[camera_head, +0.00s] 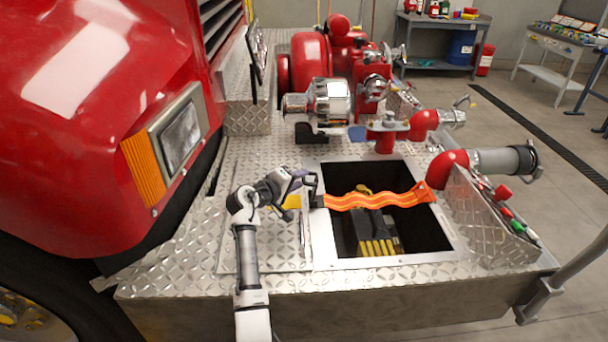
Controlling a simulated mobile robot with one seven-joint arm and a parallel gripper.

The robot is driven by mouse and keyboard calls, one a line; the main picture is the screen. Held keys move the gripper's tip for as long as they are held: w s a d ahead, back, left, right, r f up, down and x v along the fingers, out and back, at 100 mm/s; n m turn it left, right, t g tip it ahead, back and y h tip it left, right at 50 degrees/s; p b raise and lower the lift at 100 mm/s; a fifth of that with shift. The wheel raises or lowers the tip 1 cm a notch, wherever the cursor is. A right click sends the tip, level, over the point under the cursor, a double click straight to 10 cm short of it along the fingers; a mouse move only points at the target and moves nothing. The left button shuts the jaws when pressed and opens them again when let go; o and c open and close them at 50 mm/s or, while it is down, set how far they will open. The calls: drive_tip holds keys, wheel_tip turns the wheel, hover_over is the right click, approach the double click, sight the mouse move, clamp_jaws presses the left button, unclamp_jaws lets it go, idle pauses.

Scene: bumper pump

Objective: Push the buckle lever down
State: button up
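An orange strap (375,200) lies in waves across the open compartment in the diamond-plate bumper. A yellow part (292,202), possibly the buckle lever, shows just left of the buckle, under my gripper. My gripper (312,184) is right above and beside the buckle. Contact cannot be made out. The gripper partly hides the buckle area, and its finger gap is too small to read.
The open compartment (438,240) holds dark gear with yellow parts (376,247). Red pump parts and chrome fittings (330,98) stand behind it. A red elbow with a grey pipe (500,161) is at right. The red truck body (90,110) fills the left. Bare plate lies around my arm.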

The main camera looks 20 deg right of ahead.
drive_tip(key=shift+x, duration=1.55)
